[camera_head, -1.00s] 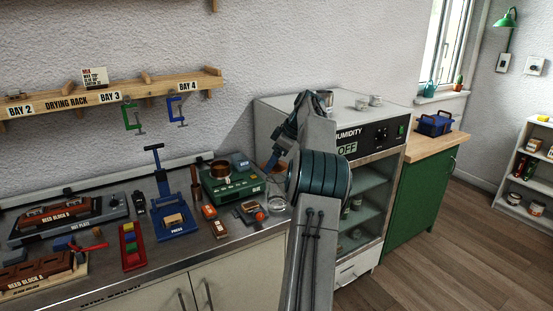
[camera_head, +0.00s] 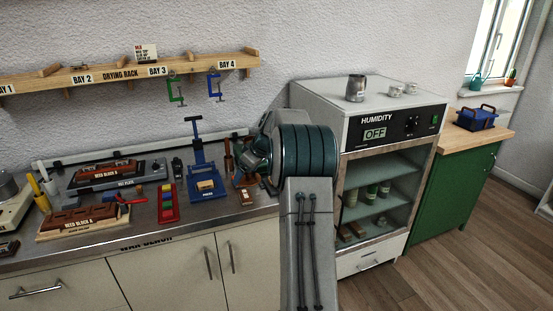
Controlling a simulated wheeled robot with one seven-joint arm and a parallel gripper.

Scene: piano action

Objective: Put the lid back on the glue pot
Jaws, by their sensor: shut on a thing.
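I cannot make out the lid anywhere.
The steel bench holds Reed Block A (camera_head: 103,173), Reed Block B (camera_head: 80,214) and a red tray (camera_head: 168,203). The drying rack (camera_head: 130,72) is on the wall above. The humidity cabinet (camera_head: 402,128) stands right of my arm, a metal jug (camera_head: 356,88) on top.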

